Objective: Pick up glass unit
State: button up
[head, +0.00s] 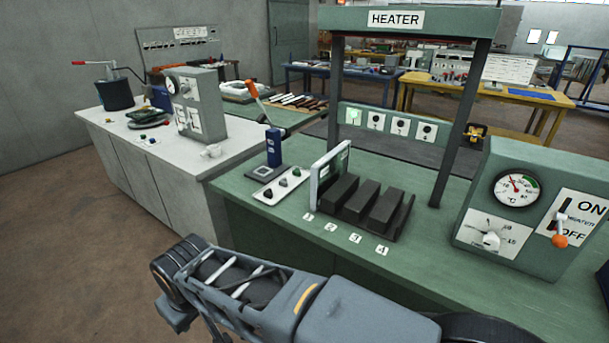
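What looks like the glass unit (329,172) is a thin upright pane with a pale frame. It stands at the left end of a dark slotted rack (382,224) on the green bench, near the label marked 1. Its face is seen at a steep angle, and its lower edge is partly hidden by the rack. My grey arm crosses the bottom of the head view, in front of the bench and apart from the pane. No gripper fingers can be made out.
The green bench (440,282) carries a heater frame (448,120) over the rack, a control box (535,205) with gauge and ON/OFF lever at right, and a button panel (283,186) and blue device (273,147) at left. A white bench (150,150) stands further left.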

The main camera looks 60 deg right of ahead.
aim_at(325, 173)
jog(key=i, duration=1.6)
jog(key=z, duration=2.95)
